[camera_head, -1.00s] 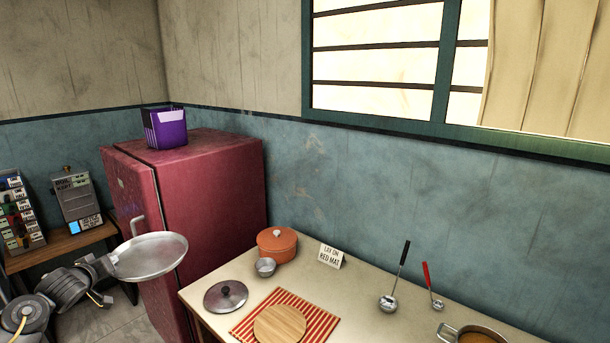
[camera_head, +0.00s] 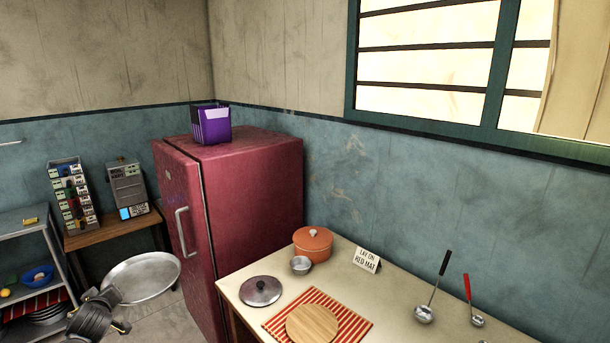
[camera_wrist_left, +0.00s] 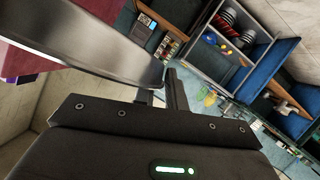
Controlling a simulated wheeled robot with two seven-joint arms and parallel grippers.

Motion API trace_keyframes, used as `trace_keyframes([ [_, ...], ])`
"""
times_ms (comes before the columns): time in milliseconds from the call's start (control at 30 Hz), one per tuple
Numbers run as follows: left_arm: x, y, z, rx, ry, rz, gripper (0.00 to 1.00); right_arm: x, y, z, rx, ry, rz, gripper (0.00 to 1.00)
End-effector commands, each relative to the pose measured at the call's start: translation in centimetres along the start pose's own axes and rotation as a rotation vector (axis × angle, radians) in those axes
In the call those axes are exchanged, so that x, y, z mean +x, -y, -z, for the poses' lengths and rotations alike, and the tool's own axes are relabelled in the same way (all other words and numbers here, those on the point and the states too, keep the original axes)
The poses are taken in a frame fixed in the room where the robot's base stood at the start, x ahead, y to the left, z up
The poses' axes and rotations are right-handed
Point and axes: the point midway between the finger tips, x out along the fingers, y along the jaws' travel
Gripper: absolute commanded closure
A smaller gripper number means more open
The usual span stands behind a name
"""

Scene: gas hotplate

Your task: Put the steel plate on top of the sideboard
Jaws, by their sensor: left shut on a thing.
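The steel plate (camera_head: 141,277), round and shallow with a raised rim, is held in the air left of the red fridge. My left gripper (camera_head: 108,297) is shut on its near-left edge. In the left wrist view the plate (camera_wrist_left: 95,48) fills the upper left, and the gripper (camera_wrist_left: 160,88) meets its edge; the exact contact is partly hidden. I cannot tell for certain which piece of furniture is the sideboard. A cream-topped counter (camera_head: 400,310) stands at lower right, and a small wooden table (camera_head: 112,232) stands behind the plate. My right gripper is not in view.
The fridge (camera_head: 255,190) carries a purple file box (camera_head: 211,125). A grey shelf unit (camera_head: 25,222) at left holds bowls and plates. The counter holds an orange pot (camera_head: 312,244), lid (camera_head: 261,291) and striped mat (camera_head: 352,325).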

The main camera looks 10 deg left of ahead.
Motion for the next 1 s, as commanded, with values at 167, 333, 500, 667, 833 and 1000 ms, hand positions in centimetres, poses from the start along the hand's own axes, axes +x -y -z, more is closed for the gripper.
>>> trace_keyframes([
  [167, -1.1, 1.5, 0.0, -0.015, -0.019, 0.040, 1.00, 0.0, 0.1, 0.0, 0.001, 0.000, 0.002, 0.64],
  [333, -1.9, -0.1, -0.8, -0.012, -0.009, 0.016, 1.00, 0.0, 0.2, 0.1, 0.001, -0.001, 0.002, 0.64],
  [500, -2.9, -3.1, -1.9, 0.010, 0.013, -0.037, 1.00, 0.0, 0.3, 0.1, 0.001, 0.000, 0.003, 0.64],
  [667, -4.6, -6.9, -3.3, 0.036, 0.041, -0.105, 1.00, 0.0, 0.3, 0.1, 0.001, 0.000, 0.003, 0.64],
  [833, -7.3, -11.6, -4.9, 0.069, 0.077, -0.189, 1.00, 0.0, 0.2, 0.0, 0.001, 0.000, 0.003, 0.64],
  [1000, -10.7, -16.3, -6.2, 0.098, 0.114, -0.270, 1.00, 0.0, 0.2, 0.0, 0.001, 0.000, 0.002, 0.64],
])
